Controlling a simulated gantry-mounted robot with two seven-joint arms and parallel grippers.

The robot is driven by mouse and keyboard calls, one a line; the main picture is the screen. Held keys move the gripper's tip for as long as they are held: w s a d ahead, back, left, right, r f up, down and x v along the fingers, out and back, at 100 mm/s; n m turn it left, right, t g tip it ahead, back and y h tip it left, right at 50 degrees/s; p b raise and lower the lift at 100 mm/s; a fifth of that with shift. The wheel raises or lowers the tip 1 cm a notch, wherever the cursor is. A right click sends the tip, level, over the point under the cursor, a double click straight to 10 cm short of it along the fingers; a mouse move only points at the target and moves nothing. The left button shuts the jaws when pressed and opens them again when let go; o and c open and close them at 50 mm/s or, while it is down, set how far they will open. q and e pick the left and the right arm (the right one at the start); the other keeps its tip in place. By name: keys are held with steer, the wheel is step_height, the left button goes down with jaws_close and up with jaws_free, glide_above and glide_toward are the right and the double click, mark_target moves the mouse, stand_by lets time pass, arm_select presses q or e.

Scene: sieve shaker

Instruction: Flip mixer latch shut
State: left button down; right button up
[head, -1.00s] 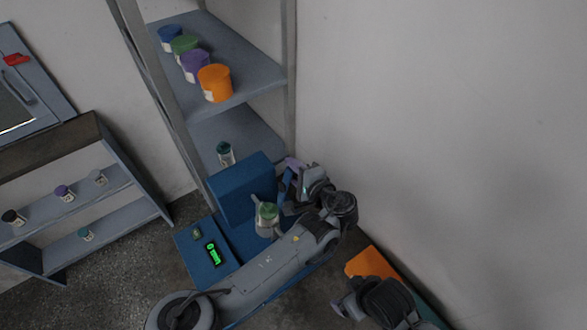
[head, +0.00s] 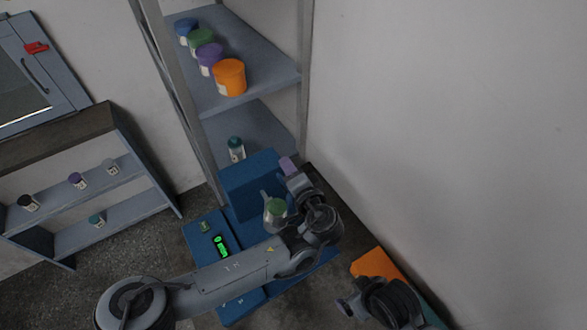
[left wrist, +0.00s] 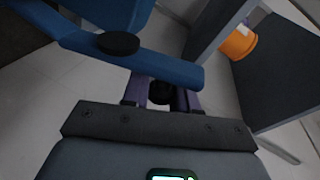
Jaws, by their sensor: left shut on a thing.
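The blue mixer (head: 250,176) stands below the shelf, with a green-lidded jar (head: 275,208) on it. In the left wrist view, a blue latch bar (left wrist: 170,68) with a round black knob (left wrist: 118,43) crosses at the tips of my left gripper (left wrist: 165,92). The purple fingers are close together with a dark piece between them, shut on the latch. In the head view my left gripper (head: 288,167) is at the mixer's right side, and its wrist hides the latch. My right gripper (head: 346,304) is at lower right; its jaws are too small to read.
A green-lit display panel (head: 221,245) is at the mixer's left front. The tall shelf (head: 260,50) holds several colored tubs, with an orange tub (head: 229,77) nearest. A low rack (head: 130,190) with small jars stands left. An orange surface (head: 375,263) lies near my right gripper.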

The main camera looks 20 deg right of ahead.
arm_select(q)
steer(key=shift+a, duration=0.15)
stand_by(0.3)
steer(key=c, duration=0.9)
jaws_free()
steer(key=shift+c, duration=0.2)
steer(key=shift+s, duration=0.1)
steer(key=v, duration=1)
steer(key=shift+s+b, duration=0.4)
steer(key=shift+r, duration=0.1)
